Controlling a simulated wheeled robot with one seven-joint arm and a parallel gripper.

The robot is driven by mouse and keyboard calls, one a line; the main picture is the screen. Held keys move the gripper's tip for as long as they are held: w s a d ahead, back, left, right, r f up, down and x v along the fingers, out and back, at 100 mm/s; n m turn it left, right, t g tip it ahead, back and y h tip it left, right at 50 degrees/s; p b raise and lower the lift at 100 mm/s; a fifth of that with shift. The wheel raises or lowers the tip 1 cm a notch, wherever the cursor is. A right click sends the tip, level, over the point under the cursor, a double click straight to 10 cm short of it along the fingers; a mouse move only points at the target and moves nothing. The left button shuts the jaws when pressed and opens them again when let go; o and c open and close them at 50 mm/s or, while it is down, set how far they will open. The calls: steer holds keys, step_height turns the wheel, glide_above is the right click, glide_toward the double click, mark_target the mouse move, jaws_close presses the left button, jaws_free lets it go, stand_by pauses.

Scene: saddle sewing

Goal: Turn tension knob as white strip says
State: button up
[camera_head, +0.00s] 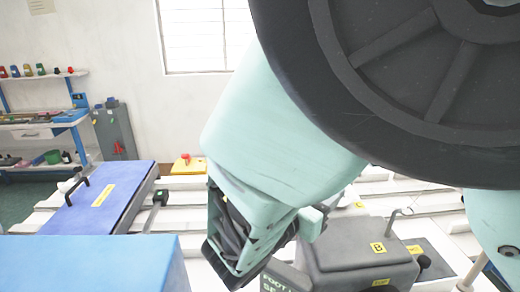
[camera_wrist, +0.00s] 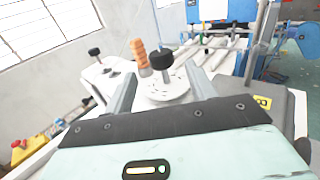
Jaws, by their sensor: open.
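In the wrist view, my gripper (camera_wrist: 161,78) is open, with one grey finger on each side of a white round plate (camera_wrist: 165,90) carrying small dark marks. A black knob (camera_wrist: 160,59) on a short stem stands over this plate, between and beyond the fingers; contact is not visible. It looks like the tension knob, but I cannot be sure. An orange handle (camera_wrist: 138,53) stands just left of it. I cannot make out a readable white strip. In the head view, my arm covers much of the scene and the fingertips are hidden.
A grey box (camera_head: 358,245) with a yellow "B" label stands right of my gripper in the head view. A blue case (camera_head: 98,198) with a black handle lies left. Another black knob (camera_wrist: 95,52) stands left in the wrist view. A shelf (camera_head: 45,122) stands far left.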

steer(key=p+x, duration=0.2)
steer(key=x, duration=0.5)
steer(key=shift+d, duration=0.1)
steer(key=c, duration=1)
